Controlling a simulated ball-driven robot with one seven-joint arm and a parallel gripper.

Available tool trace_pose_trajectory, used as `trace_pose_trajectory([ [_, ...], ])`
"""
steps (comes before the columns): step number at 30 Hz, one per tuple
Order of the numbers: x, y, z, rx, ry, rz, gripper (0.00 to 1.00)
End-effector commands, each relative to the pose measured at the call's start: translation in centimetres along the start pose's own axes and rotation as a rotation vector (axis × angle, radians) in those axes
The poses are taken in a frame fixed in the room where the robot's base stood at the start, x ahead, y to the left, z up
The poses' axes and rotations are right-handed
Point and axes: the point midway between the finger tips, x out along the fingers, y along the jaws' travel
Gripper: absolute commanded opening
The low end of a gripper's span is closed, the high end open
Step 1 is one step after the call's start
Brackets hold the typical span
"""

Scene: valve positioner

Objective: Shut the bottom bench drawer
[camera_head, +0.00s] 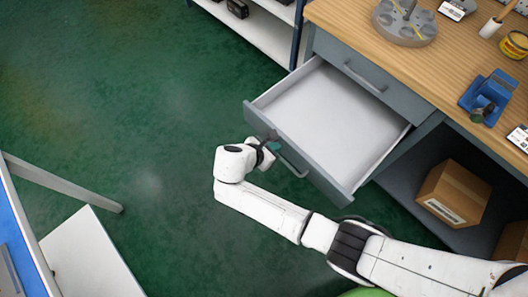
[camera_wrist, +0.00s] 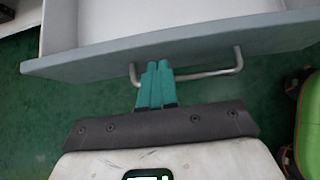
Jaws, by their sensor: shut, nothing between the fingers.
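The bottom bench drawer (camera_head: 330,125) is pulled well out of the grey bench and looks empty inside. Its grey front (camera_wrist: 200,46) with a bar handle (camera_wrist: 205,74) crosses the wrist view. My gripper (camera_head: 270,141) is at the outer side of the drawer front, near the handle. In the wrist view its two teal fingers (camera_wrist: 157,68) are together, with nothing between them. The fingertips overlap the left part of the handle and lie close to the drawer front. I cannot tell whether they touch it.
Another closed drawer (camera_head: 370,80) is above the open one. The wooden benchtop (camera_head: 440,75) carries a round fixture (camera_head: 405,22) and a blue device (camera_head: 488,96). A cardboard box (camera_head: 452,193) sits on the lower shelf. Green floor (camera_head: 130,110) is open at left.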

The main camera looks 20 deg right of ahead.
Motion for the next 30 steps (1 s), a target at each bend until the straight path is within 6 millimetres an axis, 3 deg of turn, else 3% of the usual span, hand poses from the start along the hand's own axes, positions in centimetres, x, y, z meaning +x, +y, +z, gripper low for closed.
trace_pose_trajectory([
  [6,1.3,-0.1,1.3,0.0,0.0,-0.002,0.0],
  [22,1.8,-0.1,1.8,0.0,0.001,-0.002,0.0],
  [30,5.2,-0.1,5.3,0.004,-0.001,-0.006,0.0],
])
